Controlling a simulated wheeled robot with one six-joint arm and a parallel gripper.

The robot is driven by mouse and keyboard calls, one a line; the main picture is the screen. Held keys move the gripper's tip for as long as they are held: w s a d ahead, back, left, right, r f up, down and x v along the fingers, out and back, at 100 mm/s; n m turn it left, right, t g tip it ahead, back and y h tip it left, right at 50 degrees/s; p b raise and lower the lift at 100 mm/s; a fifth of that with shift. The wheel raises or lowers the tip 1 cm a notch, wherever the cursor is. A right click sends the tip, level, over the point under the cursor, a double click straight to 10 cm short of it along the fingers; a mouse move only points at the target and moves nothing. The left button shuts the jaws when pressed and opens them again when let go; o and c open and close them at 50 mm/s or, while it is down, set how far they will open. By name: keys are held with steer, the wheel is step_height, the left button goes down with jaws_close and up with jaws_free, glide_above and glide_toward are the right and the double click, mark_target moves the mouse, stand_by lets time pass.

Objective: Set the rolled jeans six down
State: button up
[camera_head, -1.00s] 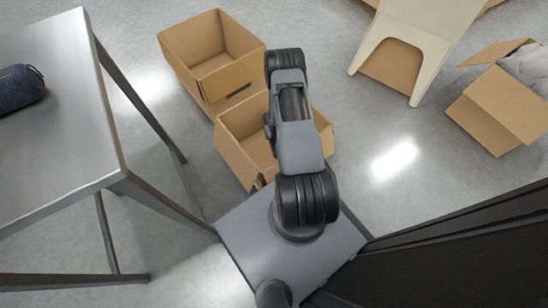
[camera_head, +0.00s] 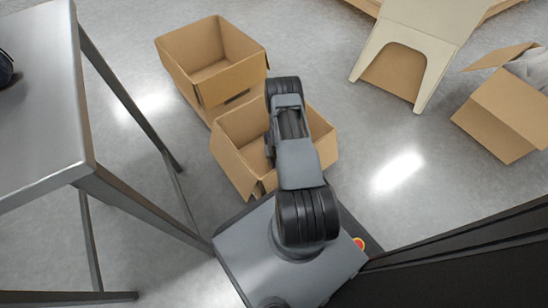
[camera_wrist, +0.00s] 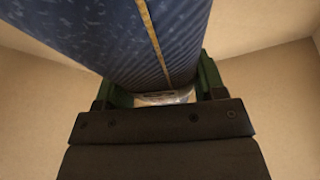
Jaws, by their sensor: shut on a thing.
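The rolled jeans (camera_wrist: 130,35), dark blue with a tan seam, fill the upper middle of the wrist view. My gripper (camera_wrist: 158,88) is shut on them, with a green finger at each side. Tan cardboard walls show around the roll in the wrist view, so it appears to be in or just over a box. In the head view my arm reaches over the nearer open cardboard box (camera_head: 237,165). There the arm hides the gripper and nearly all of the roll. A small pale patch shows between the fingers; I cannot tell what it is.
Another open cardboard box (camera_head: 180,62) stands behind the nearer one. A metal table (camera_head: 45,130) is at the left, with a dark roll (camera_head: 5,70) cut off by the picture edge. A beige stool (camera_head: 425,25) and a filled box (camera_head: 503,115) are at the right. Grey floor lies between.

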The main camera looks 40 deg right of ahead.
steer(key=shift+f+b, duration=0.5)
steer(key=shift+f, duration=0.85)
steer(key=shift+f, duration=0.15)
steer(key=o, duration=1.2)
steer(key=shift+o, duration=0.2)
